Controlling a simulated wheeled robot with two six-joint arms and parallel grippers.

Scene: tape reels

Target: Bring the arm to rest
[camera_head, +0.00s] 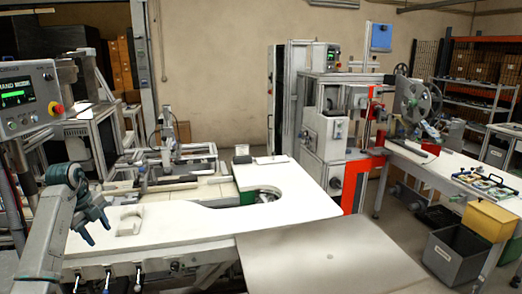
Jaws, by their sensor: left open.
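My left arm (48,225) comes in from the lower left. My left gripper (97,227) hangs over the left end of the white worktable (180,232), its dark teal fingers apart and pointing down to the right. Nothing shows between the fingers. Whether the fingertips touch the tabletop cannot be told. My right gripper is not in view. A large grey reel (412,101) stands upright on the machine at the right.
A control panel (28,97) stands close above my left arm. A small white raised piece (130,222) lies just right of the gripper. The table's middle is clear. A yellow bin (493,220) and a grey bin (455,255) stand at right.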

